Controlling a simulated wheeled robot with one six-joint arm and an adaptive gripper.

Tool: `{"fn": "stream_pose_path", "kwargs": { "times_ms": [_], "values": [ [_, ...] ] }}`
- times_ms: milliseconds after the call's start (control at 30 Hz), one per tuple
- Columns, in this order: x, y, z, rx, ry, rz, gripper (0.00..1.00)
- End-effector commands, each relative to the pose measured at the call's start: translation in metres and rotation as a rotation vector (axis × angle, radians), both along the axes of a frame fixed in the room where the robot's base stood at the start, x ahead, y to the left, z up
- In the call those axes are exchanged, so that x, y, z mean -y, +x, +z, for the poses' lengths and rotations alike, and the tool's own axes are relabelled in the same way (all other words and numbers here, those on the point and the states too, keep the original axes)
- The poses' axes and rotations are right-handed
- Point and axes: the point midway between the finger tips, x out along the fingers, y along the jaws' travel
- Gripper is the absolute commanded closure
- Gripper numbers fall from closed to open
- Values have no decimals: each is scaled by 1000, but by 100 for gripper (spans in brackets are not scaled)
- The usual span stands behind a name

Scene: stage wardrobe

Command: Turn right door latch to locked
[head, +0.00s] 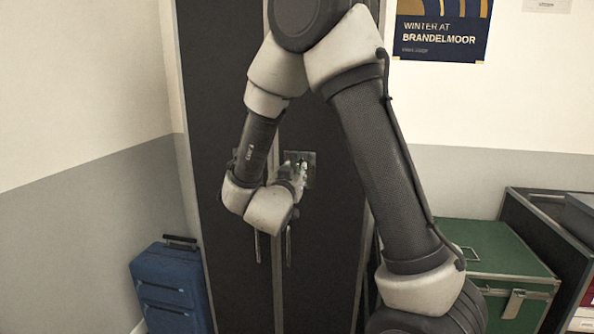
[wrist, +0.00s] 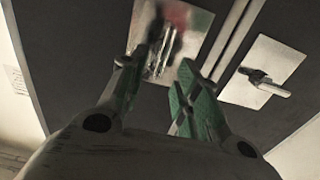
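The dark two-door wardrobe stands ahead. In the wrist view this plate (wrist: 198,35) is at the top, with red and green patches and a silver latch handle (wrist: 167,50). My gripper (wrist: 156,66) is open there; its green-padded fingers stand apart, with the latch handle showing in the gap beyond the fingertips. Whether they touch it I cannot tell. A second plate with a latch (wrist: 263,80) sits across the door seam in the wrist view.
Vertical door handles (head: 289,246) hang below the latches, close to my wrist. A blue suitcase (head: 172,290) stands at left of the wardrobe, a green trunk (head: 500,262) at right. A dark case (head: 550,235) is at the far right.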

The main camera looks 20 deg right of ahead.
Motion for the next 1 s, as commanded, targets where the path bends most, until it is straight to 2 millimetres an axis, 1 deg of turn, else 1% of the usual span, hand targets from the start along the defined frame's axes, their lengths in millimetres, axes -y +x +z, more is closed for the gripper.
{"fn": "stream_pose_path", "kwargs": {
  "times_ms": [33, 100, 200, 333, 533, 567, 700, 733, 1000],
  "values": [
    [6, 6, 0, -1, -1, -3, 68],
    [12, 15, 0, 0, 0, -3, 68],
    [18, 23, -1, -1, 0, -1, 68],
    [20, 28, 0, -1, 1, 1, 68],
    [20, 28, 0, -1, 1, 2, 68],
    [20, 28, 0, -1, 1, 2, 70],
    [20, 28, 0, -1, 1, 2, 95],
    [20, 28, 0, -1, 1, 2, 100],
    [21, 28, 0, 2, 4, 2, 100]
  ]
}}
